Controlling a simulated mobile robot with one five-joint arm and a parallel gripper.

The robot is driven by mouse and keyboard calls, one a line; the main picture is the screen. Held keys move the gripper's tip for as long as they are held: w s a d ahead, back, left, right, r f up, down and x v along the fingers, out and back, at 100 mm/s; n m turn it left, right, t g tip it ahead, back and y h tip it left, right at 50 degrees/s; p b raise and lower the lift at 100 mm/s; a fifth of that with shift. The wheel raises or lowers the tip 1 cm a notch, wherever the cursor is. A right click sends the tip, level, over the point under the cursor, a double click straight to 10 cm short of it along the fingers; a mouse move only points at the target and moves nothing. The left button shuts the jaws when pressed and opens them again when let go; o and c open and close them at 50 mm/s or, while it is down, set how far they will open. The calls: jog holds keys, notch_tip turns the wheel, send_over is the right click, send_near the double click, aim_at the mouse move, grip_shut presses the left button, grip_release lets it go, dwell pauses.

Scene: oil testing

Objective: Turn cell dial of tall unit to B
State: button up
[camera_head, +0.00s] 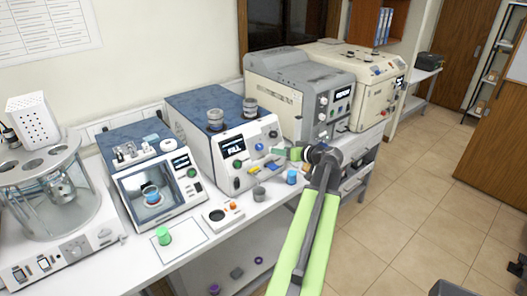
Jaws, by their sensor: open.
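Several bench units stand in a row, and I cannot tell for certain which is the tall unit. The grey unit (290,75) has a small display (343,93) and a column of pale knobs (323,101). The white unit with the blue top (205,100) shows "FILL" on its display (235,145), with a blue knob (259,147) and a green one (237,164). Dial letters are too small to read. My gripper (277,151) is open at the end of my green arm, before the right side of the blue-topped unit's front. Its fingers are small and partly unclear.
Small cups, including a grey one (259,194) and a blue one (292,177), stand on the bench below my gripper. A cream unit (360,75) stands farther right. A green cup (163,236) stands front left. The tiled floor (410,200) at right is largely clear.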

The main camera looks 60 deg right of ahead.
aim_at(261, 148)
jog(key=b+x, duration=0.3)
jog(key=x, duration=0.9)
jog(key=shift+s+f+b, duration=0.1)
jog(key=shift+b, duration=0.3)
jog(key=shift+w+f, duration=0.1)
jog(key=shift+w, duration=0.35)
